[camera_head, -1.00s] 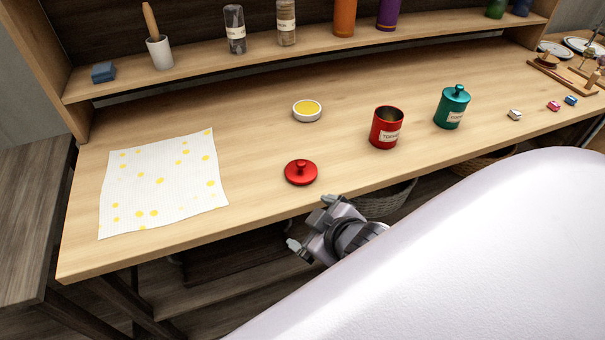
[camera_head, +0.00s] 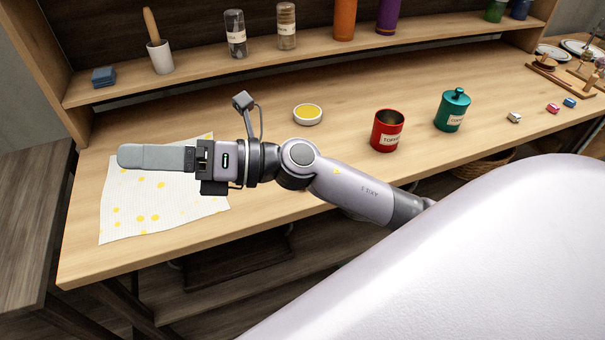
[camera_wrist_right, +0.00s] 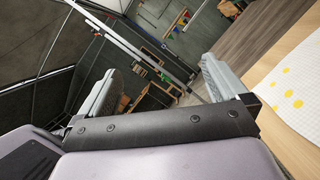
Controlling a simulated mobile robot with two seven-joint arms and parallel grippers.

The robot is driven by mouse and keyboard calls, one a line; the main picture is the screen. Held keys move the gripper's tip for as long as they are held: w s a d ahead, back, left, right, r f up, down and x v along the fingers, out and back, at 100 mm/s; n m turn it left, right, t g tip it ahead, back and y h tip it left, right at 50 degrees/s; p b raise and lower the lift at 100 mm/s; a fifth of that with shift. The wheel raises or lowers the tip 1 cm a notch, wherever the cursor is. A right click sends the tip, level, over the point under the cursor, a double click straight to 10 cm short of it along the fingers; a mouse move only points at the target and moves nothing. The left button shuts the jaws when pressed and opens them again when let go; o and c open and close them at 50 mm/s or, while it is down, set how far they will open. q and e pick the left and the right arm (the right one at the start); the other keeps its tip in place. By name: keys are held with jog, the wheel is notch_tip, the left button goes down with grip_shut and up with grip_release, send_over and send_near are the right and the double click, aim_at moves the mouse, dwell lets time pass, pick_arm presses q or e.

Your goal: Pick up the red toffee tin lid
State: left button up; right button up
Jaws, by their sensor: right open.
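The red toffee tin lid is hidden behind my right arm in the head view. The open red toffee tin (camera_head: 387,133) stands upright without a lid on the table, to the right of my forearm. My right gripper (camera_head: 130,157) is stretched leftward over the dotted cloth, left of where the lid lay, and looks empty. In the right wrist view its two fingers (camera_wrist_right: 160,78) stand well apart with nothing between them. My left gripper is not in view.
The yellow-dotted white cloth (camera_head: 150,215) lies on the wooden table (camera_head: 250,225). A small yellow-filled dish (camera_head: 308,114) sits behind my arm. A lidded teal tin (camera_head: 452,110) and several small wrapped pieces (camera_head: 553,107) stand to the right. A shelf (camera_head: 200,72) runs along the back.

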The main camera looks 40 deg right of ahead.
jog(key=w+d+f+n+g+h, duration=0.2)
jog(key=d+f+n+g+h, duration=0.6)
jog(key=f+n+h, duration=0.3)
jog(key=d+h, duration=0.1)
jog(key=d, duration=0.1)
jog(key=w+d+f+h, duration=0.1)
jog(key=d, duration=0.2)
jog(key=d+f+h, duration=0.1)
jog(key=d, duration=0.2)
jog(key=shift+w+d, duration=0.15)
jog(key=shift+w, duration=0.05)
jog(key=d+h, duration=0.1)
jog(key=d, duration=0.2)
jog(key=d+r+h, duration=0.1)
jog(key=d+h, duration=0.1)
jog(key=d, duration=0.1)
jog(key=d+h, duration=0.1)
jog(key=d, duration=0.2)
jog(key=shift+w+r+g+h, duration=0.1)
jog(key=shift+r+g+h, duration=0.05)
jog(key=shift+g+h, duration=0.2)
jog(key=shift+d+f, duration=0.15)
jog(key=shift+f, duration=0.15)
jog(key=shift+s+f+p, duration=0.2)
jog(key=shift+f+p, duration=0.05)
jog(key=shift+f, duration=1.35)
jog(key=shift+s+f+p, duration=0.15)
jog(key=shift+f+p, duration=0.1)
jog(key=shift+f, duration=1.3)
jog(key=c, duration=1)
